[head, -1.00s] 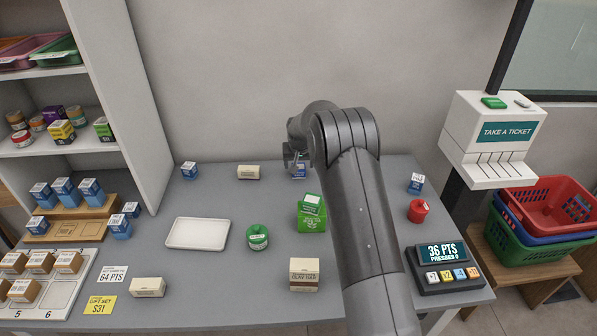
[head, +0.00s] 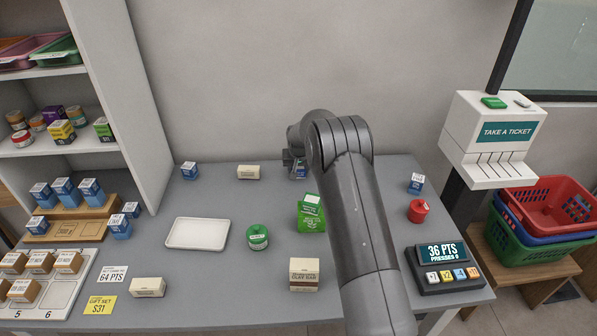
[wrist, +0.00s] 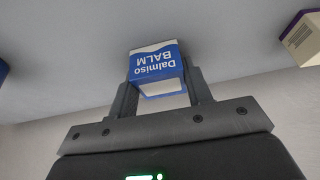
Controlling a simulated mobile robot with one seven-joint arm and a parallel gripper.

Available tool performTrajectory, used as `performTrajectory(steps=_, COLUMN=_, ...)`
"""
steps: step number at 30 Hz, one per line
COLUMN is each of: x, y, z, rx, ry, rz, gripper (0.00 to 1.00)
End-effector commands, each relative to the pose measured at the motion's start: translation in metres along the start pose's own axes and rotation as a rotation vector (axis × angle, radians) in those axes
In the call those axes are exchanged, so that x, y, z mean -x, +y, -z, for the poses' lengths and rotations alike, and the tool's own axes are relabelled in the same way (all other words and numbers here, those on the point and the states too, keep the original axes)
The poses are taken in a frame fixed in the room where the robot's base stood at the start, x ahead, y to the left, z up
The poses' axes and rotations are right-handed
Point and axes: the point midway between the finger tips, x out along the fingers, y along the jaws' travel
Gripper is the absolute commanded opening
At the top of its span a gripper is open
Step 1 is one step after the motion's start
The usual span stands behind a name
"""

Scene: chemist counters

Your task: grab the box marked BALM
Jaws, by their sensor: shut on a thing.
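The box marked BALM (wrist: 156,64) is blue and white and sits between the two fingers of my gripper (wrist: 160,88) in the wrist view, its lettering upside down there. My gripper is shut on it. I cannot tell whether the box touches the counter.
A cream box (head: 248,172) lies left of the gripper. A white tray (head: 198,221) is at left. A red jar (head: 418,211) and blue box (head: 416,183) stand right of my arm.

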Motion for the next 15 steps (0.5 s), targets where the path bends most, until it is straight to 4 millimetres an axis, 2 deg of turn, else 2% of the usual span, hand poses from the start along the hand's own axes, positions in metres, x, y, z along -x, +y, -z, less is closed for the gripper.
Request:
performTrajectory(steps=10, x=0.001, y=0.0, z=0.001, rx=0.0, ry=0.001, rz=0.0, gripper=0.21)
performTrajectory(steps=15, x=0.012, y=0.0, z=0.006, rx=0.0, ry=0.002, rz=0.0, gripper=0.21)
